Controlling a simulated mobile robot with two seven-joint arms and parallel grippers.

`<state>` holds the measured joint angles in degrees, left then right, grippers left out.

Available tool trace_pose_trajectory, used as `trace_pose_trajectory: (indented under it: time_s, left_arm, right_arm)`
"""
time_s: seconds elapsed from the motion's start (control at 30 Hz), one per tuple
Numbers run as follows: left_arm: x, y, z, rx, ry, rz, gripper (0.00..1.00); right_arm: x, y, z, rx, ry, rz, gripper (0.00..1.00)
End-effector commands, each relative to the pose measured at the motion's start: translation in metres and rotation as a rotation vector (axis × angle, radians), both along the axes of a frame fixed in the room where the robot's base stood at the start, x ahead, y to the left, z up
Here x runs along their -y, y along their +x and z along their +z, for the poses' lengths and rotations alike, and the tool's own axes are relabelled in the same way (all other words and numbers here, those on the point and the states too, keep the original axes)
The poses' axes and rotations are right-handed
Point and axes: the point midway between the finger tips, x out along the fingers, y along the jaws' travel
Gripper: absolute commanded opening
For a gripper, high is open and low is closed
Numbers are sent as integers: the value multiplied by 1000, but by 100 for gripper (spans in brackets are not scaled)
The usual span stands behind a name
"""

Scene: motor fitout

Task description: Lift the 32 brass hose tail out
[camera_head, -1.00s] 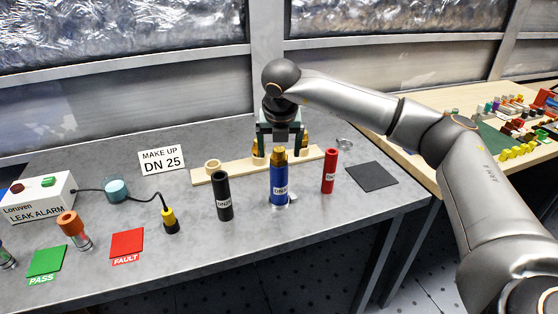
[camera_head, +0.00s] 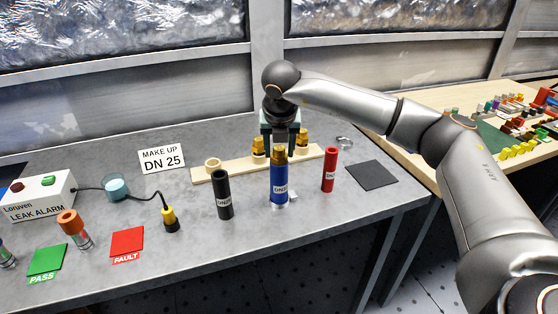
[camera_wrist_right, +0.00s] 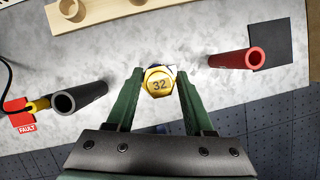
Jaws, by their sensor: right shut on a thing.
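The 32 brass hose tail (camera_wrist_right: 159,83) sits between the two green fingers of my right gripper (camera_wrist_right: 159,92), its hexagonal top marked 32. In the head view the brass tail (camera_head: 279,153) stands upright in the top of the blue hose (camera_head: 279,181). My right gripper (camera_head: 280,140) reaches down from above and is shut on the tail. The hose's lower end is near a small metal fitting on the bench; whether it touches the bench is hard to tell. My left gripper is not in view.
A black hose (camera_head: 222,196) stands left and a red hose (camera_head: 329,169) right. Behind is a wooden rack (camera_head: 235,172) with brass tails (camera_head: 259,148). A dark mat (camera_head: 372,176) lies right; the fault pad (camera_head: 127,242) and leak alarm (camera_head: 38,196) are left.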

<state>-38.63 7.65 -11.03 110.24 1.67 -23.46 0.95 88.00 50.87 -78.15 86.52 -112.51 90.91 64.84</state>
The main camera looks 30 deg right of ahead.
Motion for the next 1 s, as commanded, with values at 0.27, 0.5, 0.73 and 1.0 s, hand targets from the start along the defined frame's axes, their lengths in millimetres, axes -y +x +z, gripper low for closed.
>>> trace_pose_trajectory:
  time_s: [0.27,0.5,0.73,1.0]
  left_arm:
    - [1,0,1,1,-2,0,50]
    - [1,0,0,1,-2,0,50]
    - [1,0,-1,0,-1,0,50]
    - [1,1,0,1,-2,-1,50]
  right_arm:
    - [0,0,1,1,0,0,0]
    - [0,1,11,6,1,1,0]
    - [-1,1,56,7,2,1,0]
    - [-1,1,96,3,1,1,0]
